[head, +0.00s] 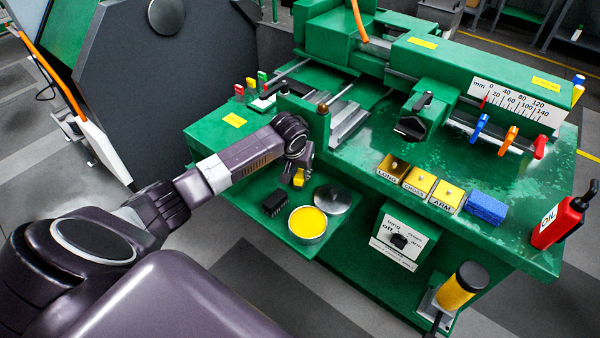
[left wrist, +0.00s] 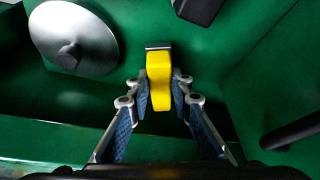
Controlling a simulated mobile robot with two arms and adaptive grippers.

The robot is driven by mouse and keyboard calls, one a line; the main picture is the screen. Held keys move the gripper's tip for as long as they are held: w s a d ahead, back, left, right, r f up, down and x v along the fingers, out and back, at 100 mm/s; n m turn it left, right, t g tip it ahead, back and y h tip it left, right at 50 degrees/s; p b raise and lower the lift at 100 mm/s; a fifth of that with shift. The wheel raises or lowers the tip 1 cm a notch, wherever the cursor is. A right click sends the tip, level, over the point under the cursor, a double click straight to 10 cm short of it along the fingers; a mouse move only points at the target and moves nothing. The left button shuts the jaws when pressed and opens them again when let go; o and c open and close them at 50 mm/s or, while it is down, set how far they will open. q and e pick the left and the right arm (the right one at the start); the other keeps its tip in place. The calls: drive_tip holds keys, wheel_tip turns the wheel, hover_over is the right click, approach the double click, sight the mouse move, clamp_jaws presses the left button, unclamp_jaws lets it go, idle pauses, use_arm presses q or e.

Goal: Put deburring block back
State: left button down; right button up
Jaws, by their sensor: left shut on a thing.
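My left gripper (head: 300,172) is shut on the deburring block (head: 299,178), a small yellow piece. In the left wrist view the yellow block (left wrist: 159,80) stands between the two fingers (left wrist: 160,97), with a grey strip at its far end. The gripper and block are above the small green side shelf (head: 322,242) at the front of the machine. I cannot tell the exact height above it. My right gripper is not in view.
On the shelf are a black block (head: 275,202), an open tin of yellow stuff (head: 307,223) and a round metal lid (head: 333,199). Labelled yellow boxes (head: 419,181), a blue block (head: 486,208) and a red oil can (head: 560,222) line the green bench's front edge.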

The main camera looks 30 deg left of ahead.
use_arm(q)
drive_tip(key=shift+f, duration=0.75)
drive_tip(key=shift+f, duration=0.1)
drive_tip(key=c, duration=1.7)
unclamp_jaws()
drive_tip(key=shift+c, duration=0.2)
drive_tip(key=v, duration=1.2)
